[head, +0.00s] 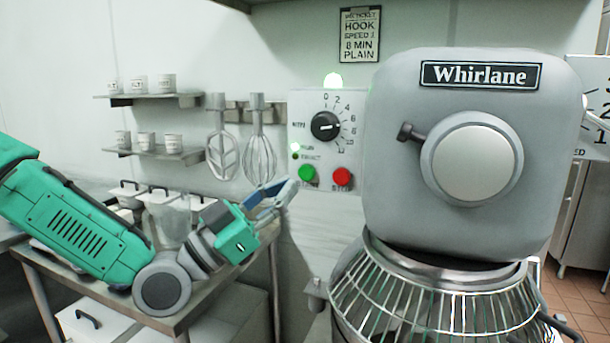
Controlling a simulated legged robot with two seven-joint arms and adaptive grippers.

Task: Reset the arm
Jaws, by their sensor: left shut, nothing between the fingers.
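My left arm comes in from the left, teal and grey, bent over the side table. My left gripper (278,198) is shut and empty, with its blue-grey fingers pointing up and right. It is in front of the wall, below the control panel (326,134) and left of the mixer. The panel has a black dial (326,126), a green button (307,173) and a red button (342,177). My right gripper is not in the picture.
The large grey Whirlane mixer (400,95) with a wire bowl guard (425,305) fills the right side. A whisk (260,155) and a flat beater (221,155) hang on the wall. Shelves with white cups (139,83) are at left. Lidded containers (127,192) stand on the metal table (225,287).

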